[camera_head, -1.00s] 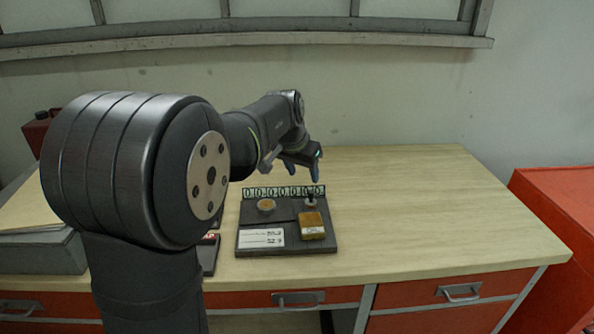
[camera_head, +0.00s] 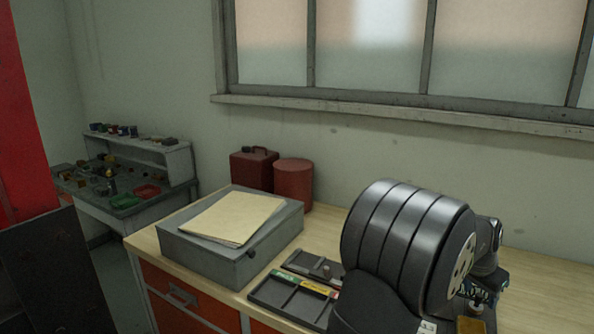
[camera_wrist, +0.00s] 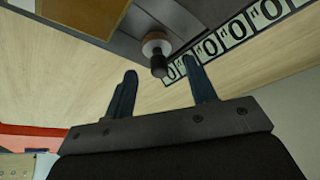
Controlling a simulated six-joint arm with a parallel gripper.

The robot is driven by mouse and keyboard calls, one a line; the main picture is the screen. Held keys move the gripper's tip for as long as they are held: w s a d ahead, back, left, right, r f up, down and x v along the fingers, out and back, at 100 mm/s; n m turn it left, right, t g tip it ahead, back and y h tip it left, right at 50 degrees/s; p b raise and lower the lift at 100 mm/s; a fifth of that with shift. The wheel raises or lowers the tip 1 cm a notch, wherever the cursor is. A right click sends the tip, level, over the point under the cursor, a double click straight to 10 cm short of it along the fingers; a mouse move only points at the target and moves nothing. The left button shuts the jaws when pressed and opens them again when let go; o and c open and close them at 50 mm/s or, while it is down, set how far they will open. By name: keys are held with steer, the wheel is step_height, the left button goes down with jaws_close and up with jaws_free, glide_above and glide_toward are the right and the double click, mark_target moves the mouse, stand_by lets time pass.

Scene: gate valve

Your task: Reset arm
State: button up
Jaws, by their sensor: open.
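In the wrist view my gripper (camera_wrist: 160,78) is open, with its two dark blue fingers apart. A small round fitting with a black knob (camera_wrist: 158,66) shows between the fingertips in the picture; I cannot tell whether the fingers are level with it, and nothing is gripped. It sits on a dark panel (camera_wrist: 185,22) beside a row of white plates marked 0 (camera_wrist: 228,36). A brown-yellow block (camera_wrist: 88,14) is at the top left. In the head view my arm hides most of the panel; the yellow block (camera_head: 470,325) shows at the bottom edge.
A grey box (camera_head: 222,262) with folders (camera_head: 235,217) stands on the wooden bench, left of my arm. A dark tray (camera_head: 290,297) lies between them. A red can (camera_head: 252,168) and red cylinder (camera_head: 293,185) stand behind. Bare bench top (camera_head: 545,290) shows at right.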

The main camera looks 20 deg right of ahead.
steer(key=shift+r, duration=0.6)
steer(key=shift+f, duration=0.1)
